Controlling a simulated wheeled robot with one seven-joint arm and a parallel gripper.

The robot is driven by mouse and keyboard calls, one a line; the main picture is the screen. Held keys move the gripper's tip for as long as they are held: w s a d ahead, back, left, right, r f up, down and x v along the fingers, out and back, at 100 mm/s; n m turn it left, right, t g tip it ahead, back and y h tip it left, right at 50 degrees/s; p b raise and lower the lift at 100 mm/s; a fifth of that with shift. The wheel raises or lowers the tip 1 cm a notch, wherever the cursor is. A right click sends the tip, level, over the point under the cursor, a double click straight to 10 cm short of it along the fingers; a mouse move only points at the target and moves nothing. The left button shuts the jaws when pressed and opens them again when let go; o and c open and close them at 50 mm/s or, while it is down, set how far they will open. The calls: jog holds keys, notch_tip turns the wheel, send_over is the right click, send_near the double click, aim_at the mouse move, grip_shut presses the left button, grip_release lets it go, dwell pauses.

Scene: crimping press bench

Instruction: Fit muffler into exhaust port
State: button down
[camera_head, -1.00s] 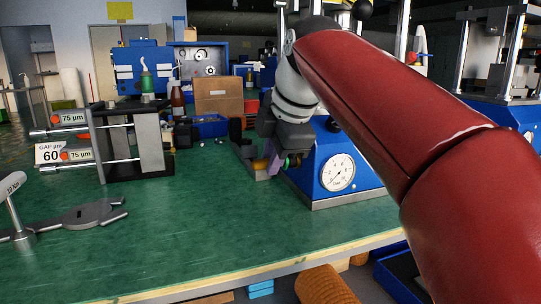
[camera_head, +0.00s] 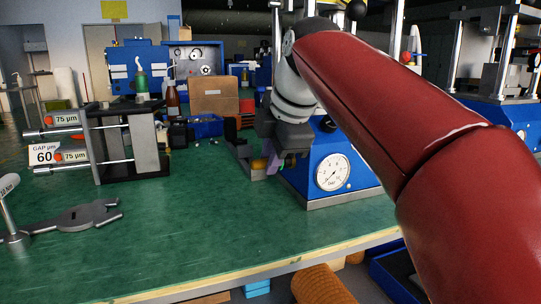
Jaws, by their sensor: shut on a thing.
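My gripper (camera_head: 274,163) is at the end of the red and grey arm, low at the left side of a blue press (camera_head: 315,185) with a round pressure gauge (camera_head: 333,172). It is shut, with a purple finger showing. The muffler cannot be made out clearly; the held piece is small and mostly hidden by the fingers and the wrist. A small green part shows by the fingers, against the press's side. The exhaust port cannot be seen, and I cannot tell whether the held piece touches the press.
The green bench (camera_head: 210,225) is clear in front. A black frame with gap plates (camera_head: 145,150) stands at left, and a grey wrench-like tool (camera_head: 80,216) lies nearer. A cardboard box (camera_head: 214,96), a blue bin (camera_head: 207,126) and bottles stand behind.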

jog(key=shift+w+d, duration=0.15)
jog(key=shift+d, duration=0.3)
dwell(0.8)
jog(key=c, duration=1.2)
grip_release()
jog(key=shift+c, duration=0.2)
jog(key=p+v, duration=0.2)
jog(key=v, duration=0.5)
jog(key=shift+r+p, duration=0.35)
jog(key=shift+d, duration=0.1)
